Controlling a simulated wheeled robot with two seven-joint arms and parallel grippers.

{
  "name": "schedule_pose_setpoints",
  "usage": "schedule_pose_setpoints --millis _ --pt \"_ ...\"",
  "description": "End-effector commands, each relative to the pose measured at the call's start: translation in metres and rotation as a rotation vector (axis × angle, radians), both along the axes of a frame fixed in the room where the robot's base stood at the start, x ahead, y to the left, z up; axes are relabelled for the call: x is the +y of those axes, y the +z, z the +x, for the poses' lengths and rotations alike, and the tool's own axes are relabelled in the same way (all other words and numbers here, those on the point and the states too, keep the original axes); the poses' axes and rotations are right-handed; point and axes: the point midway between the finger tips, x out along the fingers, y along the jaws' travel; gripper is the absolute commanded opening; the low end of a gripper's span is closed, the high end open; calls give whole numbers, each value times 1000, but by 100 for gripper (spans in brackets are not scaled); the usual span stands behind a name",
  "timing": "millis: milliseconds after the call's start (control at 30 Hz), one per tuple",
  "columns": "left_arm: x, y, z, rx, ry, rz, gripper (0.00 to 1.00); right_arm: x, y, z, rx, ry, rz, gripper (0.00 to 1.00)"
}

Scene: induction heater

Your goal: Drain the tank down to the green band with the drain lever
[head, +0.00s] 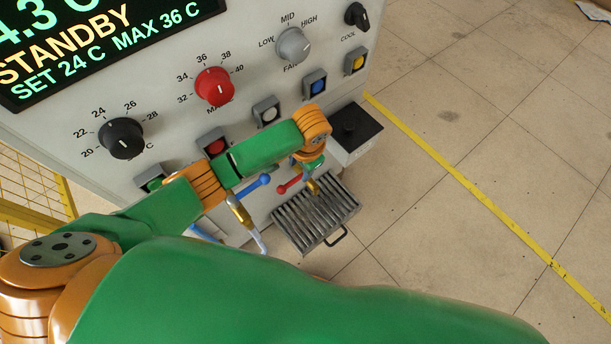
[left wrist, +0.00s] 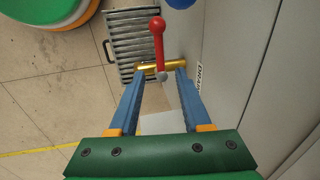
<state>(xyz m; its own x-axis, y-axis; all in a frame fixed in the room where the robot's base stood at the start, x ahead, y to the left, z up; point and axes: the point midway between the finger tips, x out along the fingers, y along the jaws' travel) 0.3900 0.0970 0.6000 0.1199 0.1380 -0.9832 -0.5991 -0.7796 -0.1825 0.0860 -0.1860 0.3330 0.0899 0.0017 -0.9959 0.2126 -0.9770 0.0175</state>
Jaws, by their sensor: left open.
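The drain lever (head: 289,186) has a red handle on a brass valve (head: 313,187) low on the heater's front, above a slatted grate. The tank level and green band are not visible. My right gripper is out of view.
The slatted drain grate (head: 318,212) lies on the floor below the valve. A blue-handled lever (head: 253,184) on another brass valve is close to the left. Knobs and buttons cover the panel (head: 165,75) above. Open floor (head: 480,110) lies to the right.

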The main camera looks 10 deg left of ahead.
Motion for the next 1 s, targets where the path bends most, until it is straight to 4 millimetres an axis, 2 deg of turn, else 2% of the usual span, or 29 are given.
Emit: schedule_pose_setpoints --millis 67,300,400,667,700,867,1000 --pt "2 -7 1 1 -7 14 48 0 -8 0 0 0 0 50" --pt "9 -53 6 4 -6 15 48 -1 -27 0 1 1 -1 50" --pt "11 -64 7 3 -6 15 48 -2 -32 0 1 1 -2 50" --pt "12 -67 8 2 -6 13 48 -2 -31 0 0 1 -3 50" --pt "12 -67 8 2 -6 13 45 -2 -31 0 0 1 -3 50" --pt "12 -67 8 2 -6 13 2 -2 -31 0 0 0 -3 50" --pt "12 -67 8 2 -6 13 0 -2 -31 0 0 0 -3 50"
